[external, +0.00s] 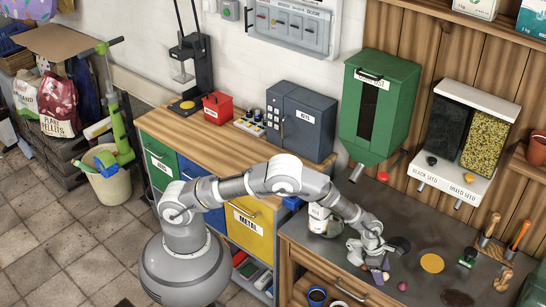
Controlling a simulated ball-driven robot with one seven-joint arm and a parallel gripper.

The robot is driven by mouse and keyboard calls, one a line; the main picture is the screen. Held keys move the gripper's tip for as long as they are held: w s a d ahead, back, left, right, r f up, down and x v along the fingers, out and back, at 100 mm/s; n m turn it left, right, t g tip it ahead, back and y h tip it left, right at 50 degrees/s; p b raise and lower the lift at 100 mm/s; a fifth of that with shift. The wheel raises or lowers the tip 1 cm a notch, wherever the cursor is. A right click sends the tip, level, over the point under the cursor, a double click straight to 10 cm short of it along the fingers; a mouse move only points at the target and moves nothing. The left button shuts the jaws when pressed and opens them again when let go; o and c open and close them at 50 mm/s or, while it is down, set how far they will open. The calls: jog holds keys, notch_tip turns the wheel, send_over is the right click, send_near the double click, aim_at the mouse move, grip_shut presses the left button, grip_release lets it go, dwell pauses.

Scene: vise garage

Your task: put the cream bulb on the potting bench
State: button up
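The potting bench (345,264) has a dark grey top and a wooden front, at the lower right of the external view. My gripper (376,267) is low over its top, near the front edge, pointing down. Small purple and brownish pieces show right at and below the fingertips; they are too small to name with certainty. I cannot pick out the cream bulb for sure; it may be among these pieces or hidden by the gripper. Whether the fingers are open or shut does not show clearly.
A yellow disc (432,263), a dark round disc (400,245) and a small red piece (402,286) lie right of my gripper. Hand tools with wooden and orange handles (518,235) are at the right. A green dispenser (378,105) and seed dispenser (462,140) hang behind.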

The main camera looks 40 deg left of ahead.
jog(key=shift+r, duration=0.45)
jog(key=p+v, duration=0.4)
jog(key=v, duration=0.7)
jog(key=w+a+r+m+t, duration=0.2)
jog(key=w+a+r+m, duration=0.25)
jog(key=a+r, duration=0.6)
jog(key=w+a+r+m+t, duration=0.2)
jog(key=w+a+r+m, duration=0.3)
jog(key=a+r, duration=0.6)
jog(key=w+a+r+m+t, duration=0.25)
jog(key=w+a+r, duration=0.35)
jog(key=a+r, duration=0.5)
jog(key=s+a+r+m+t+y, duration=0.1)
jog(key=s+a+r+m+t, duration=0.2)
jog(key=a+r, duration=0.55)
jog(key=s+a+r+m+t+y, duration=0.25)
jog(key=a+r, duration=0.25)
jog(key=r, duration=0.7)
jog(key=s+a+r+m+t+y, duration=0.1)
jog(key=s+a+r+m+t, duration=0.15)
jog(key=a+r, duration=0.55)
jog(key=shift+m, duration=0.3)
jog(key=f+b, duration=0.1)
jog(key=b, duration=0.1)
jog(key=d+f+b, duration=0.1)
jog(key=f+b, duration=0.1)
jog(key=b, duration=0.1)
jog(key=shift+s+d+f+b, duration=0.25)
jog(key=shift+s+f+b, duration=0.05)
jog(key=shift+s+f, duration=0.1)
